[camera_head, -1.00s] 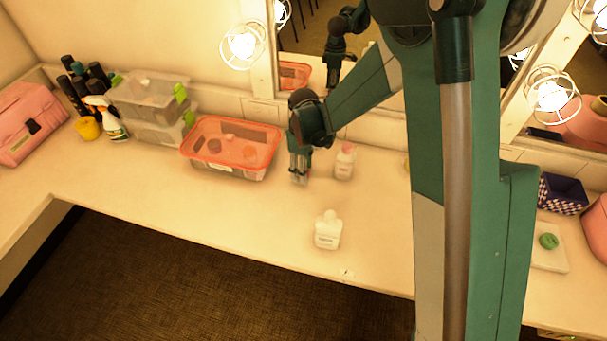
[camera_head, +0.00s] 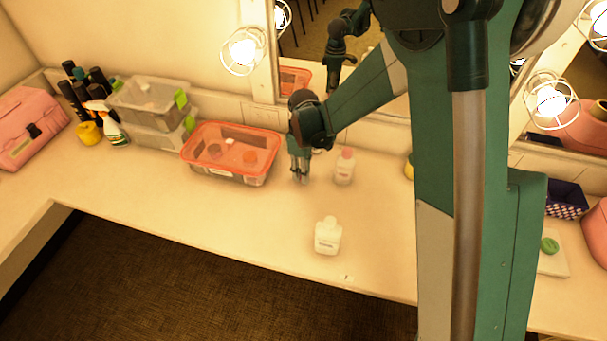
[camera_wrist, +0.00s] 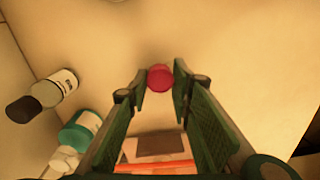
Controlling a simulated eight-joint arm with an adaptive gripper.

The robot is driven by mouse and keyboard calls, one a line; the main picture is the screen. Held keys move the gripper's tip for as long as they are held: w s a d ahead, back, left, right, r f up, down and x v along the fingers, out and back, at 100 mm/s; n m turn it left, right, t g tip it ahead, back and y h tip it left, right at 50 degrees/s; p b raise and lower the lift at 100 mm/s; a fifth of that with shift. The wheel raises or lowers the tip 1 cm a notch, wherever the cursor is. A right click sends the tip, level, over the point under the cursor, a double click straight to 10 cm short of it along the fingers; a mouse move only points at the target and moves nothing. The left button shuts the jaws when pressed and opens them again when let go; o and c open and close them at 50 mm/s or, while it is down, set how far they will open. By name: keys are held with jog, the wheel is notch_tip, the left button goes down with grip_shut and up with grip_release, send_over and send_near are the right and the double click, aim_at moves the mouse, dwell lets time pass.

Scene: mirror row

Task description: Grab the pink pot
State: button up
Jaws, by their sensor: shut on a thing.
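The pink pot (camera_wrist: 160,77) is a small, round, deep pink thing between my fingertips in the wrist view. My gripper (camera_wrist: 163,90) is shut on it, with one finger on each side. In the head view my gripper (camera_head: 300,178) points down at the countertop, just right of the orange-rimmed box. The pot cannot be made out there; it is too small or hidden by the fingers. I cannot tell whether the pot still touches the countertop.
A pink-capped bottle (camera_head: 344,167) stands close right of my gripper, and a white bottle (camera_head: 327,236) stands nearer the front edge. The orange-rimmed box (camera_head: 231,177) is close on the left. The mirror (camera_head: 335,60) is behind. Countertop at front left is clear.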

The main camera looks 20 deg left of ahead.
notch_tip(320, 180, up, 8)
jog(key=p, duration=0.1)
jog(key=shift+r, duration=0.25)
dwell(0.6)
